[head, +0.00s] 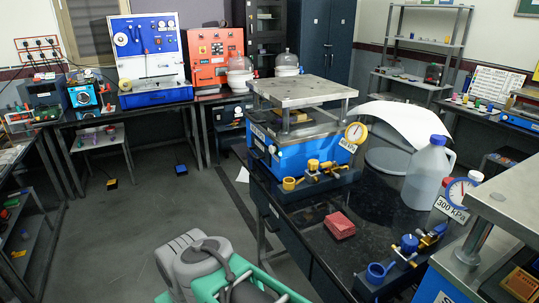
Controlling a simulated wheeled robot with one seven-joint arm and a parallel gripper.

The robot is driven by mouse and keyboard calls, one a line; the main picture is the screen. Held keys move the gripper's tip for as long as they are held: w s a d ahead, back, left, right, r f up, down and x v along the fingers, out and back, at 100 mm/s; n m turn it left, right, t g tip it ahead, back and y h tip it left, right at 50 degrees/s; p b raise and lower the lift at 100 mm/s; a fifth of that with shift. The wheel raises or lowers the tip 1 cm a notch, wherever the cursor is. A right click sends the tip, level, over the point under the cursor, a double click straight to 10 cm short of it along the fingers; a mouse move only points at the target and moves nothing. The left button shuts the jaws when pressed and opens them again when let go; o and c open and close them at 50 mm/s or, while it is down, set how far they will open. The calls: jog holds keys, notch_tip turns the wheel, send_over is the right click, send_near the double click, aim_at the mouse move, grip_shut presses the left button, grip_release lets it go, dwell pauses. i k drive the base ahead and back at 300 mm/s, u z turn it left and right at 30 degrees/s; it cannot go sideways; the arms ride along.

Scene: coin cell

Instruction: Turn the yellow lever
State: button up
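A yellow lever (291,183) with a ring-like end sits on the brass valve fittings (325,170) at the front of the blue press (297,140). The press stands on the black bench and has a silver top plate and a round gauge (356,133) with a yellow rim. A yellow knob (313,164) sits on the same fittings, just right of the lever. Part of my grey and green arm shows at the bottom left of centre, apart from the lever. My gripper is not in view.
A second press at the lower right carries a blue lever (379,272), a blue knob (409,243) and a gauge. The floor left of the bench is mostly open.

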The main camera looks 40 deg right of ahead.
aim_at(328, 164)
jog(key=u, duration=0.35)
jog(key=i, duration=0.9)
jog(key=z, duration=0.5)
jog(key=i, duration=0.8)
jog(key=z, duration=0.75)
